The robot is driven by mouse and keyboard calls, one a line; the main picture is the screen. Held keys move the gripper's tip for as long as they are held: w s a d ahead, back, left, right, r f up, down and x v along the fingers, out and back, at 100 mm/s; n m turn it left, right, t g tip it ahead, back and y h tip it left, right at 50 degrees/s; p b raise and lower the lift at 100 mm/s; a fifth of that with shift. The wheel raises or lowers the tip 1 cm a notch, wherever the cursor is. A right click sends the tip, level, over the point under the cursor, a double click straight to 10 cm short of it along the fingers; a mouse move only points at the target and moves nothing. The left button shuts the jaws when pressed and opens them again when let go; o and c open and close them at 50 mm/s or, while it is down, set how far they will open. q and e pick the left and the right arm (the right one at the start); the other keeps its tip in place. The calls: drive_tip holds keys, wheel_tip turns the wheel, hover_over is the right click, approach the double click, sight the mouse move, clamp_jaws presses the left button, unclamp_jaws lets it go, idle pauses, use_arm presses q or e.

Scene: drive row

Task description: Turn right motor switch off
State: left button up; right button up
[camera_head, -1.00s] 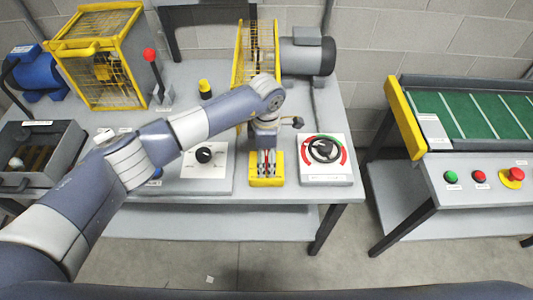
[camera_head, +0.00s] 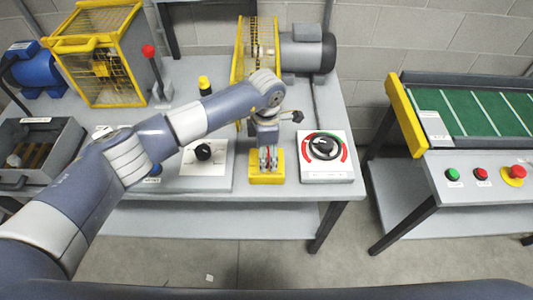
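A yellow switch box (camera_head: 266,178) stands at the front edge of the grey table, with something red on it between my fingers. My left gripper (camera_head: 268,160) points down right over this box; its fingers are small and partly merge with the red part, so I cannot tell whether they grip it. To the right is a white panel with a black rotary knob (camera_head: 323,146) inside a red and green ring. A grey motor (camera_head: 306,50) stands behind, beside a yellow mesh guard. Labels are too small to read. My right gripper is out of view.
A white panel with a black knob (camera_head: 203,152) lies left of the box, partly under my arm. A red-topped lever (camera_head: 151,60), a yellow cage (camera_head: 100,60) and a blue motor (camera_head: 38,72) are farther left. A separate conveyor table with buttons (camera_head: 480,174) stands right, across a gap.

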use_arm(q)
drive_tip(key=n+b, duration=0.2)
drive_tip(key=n, duration=0.1)
drive_tip(key=shift+f+n, duration=0.2)
drive_tip(key=shift+n, duration=0.1)
drive_tip(key=n+b, duration=0.3)
drive_tip(key=n, duration=0.1)
drive_tip(key=n+b, duration=0.2)
drive_tip(key=n, duration=0.2)
drive_tip(key=shift+n, duration=0.4)
drive_tip(key=n+b, duration=0.2)
drive_tip(key=n, duration=0.2)
drive_tip(key=shift+r, duration=0.15)
drive_tip(key=shift+n, duration=0.3)
drive_tip(key=o, duration=1.1)
drive_tip(key=shift+c, duration=0.2)
drive_tip(key=shift+r, duration=0.1)
